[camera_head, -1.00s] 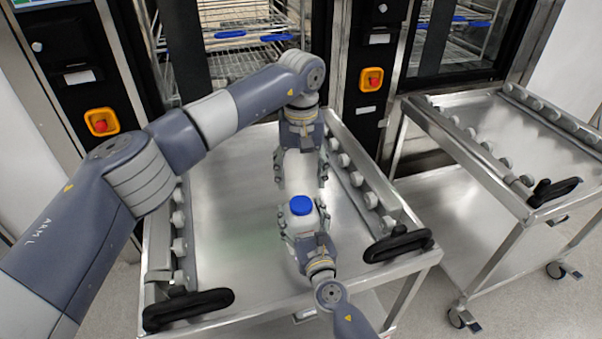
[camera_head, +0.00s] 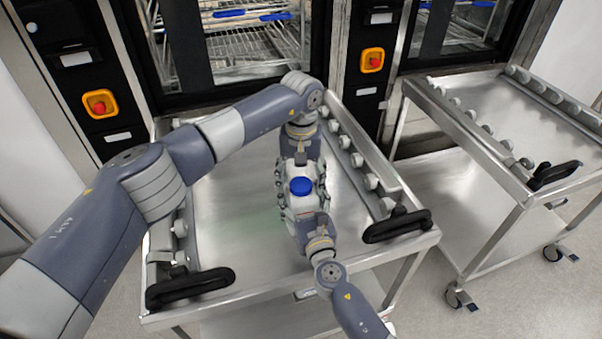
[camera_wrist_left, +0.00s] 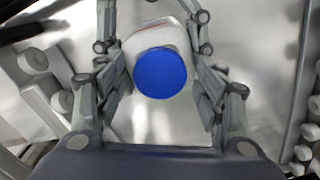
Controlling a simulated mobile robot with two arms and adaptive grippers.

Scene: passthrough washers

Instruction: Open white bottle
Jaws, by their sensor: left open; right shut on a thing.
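The white bottle (camera_head: 300,202) stands upright in the head view with its blue cap (camera_head: 301,187) on top. My right gripper (camera_head: 303,212) is shut on the bottle's body from the near side. My left gripper (camera_head: 301,178) reaches in from the far side, open, with its fingers on either side of the bottle's upper part. In the left wrist view the blue cap (camera_wrist_left: 160,73) lies between the open left fingers (camera_wrist_left: 161,88), with a gap on both sides. Part of the white bottle (camera_wrist_left: 153,36) shows above the cap. The bottle's base is hidden.
A steel cart (camera_head: 225,215) with roller rails and black handles (camera_head: 190,288) lies below the arms; its top is otherwise clear. A second cart (camera_head: 500,125) stands to the right. Washer machines with orange-framed red buttons (camera_head: 99,104) stand behind.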

